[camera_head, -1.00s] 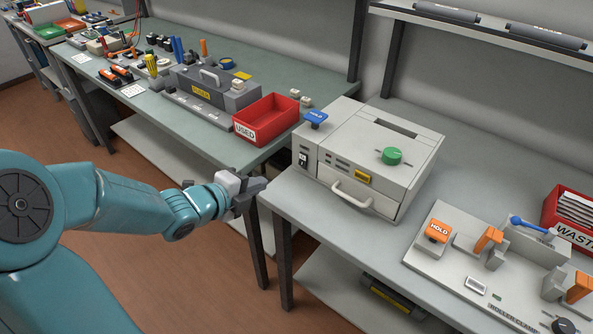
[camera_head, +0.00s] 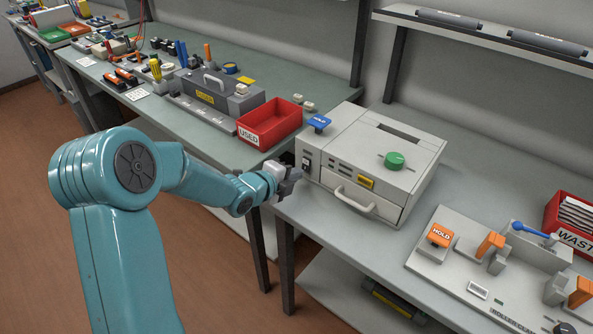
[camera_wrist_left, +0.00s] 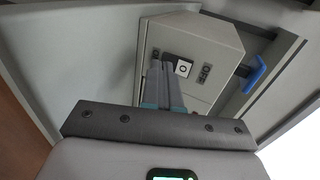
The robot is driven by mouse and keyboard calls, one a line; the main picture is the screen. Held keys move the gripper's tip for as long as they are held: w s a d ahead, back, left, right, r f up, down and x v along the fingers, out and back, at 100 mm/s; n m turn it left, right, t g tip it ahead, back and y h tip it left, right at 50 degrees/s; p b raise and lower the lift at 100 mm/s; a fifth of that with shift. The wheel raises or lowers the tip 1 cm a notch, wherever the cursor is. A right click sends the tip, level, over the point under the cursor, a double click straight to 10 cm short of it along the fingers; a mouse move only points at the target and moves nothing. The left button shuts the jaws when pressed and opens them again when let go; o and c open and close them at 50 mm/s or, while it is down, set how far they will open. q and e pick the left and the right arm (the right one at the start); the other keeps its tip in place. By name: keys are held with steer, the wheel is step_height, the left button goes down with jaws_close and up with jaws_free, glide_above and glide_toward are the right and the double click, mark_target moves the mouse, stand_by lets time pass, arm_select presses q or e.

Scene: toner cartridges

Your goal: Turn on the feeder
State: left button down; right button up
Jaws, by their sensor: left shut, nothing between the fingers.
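In the left wrist view the shut fingers (camera_wrist_left: 164,70) are beside the switch's white half, marked with a circle (camera_wrist_left: 183,68). I cannot tell whether they touch it. My right gripper is not in view.
A red USED bin (camera_head: 270,122) stands on the left bench beside the feeder. A roller clamp plate (camera_head: 470,262) with orange handles and a red WASTE bin (camera_head: 572,222) are to the right. The bench's front edge lies just below my gripper.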

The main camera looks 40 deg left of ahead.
arm_select(q)
steer(key=shift+w+f, duration=0.1)
steer(key=shift+w, duration=0.55)
steer(key=shift+w+f+b, duration=0.1)
steer(key=shift+f+b, duration=0.3)
steer(key=shift+b, duration=0.7)
steer(key=shift+r+t, duration=0.3)
steer(key=shift+d+r, duration=0.1)
steer(key=shift+w+r, duration=0.1)
steer(key=shift+r, duration=0.05)
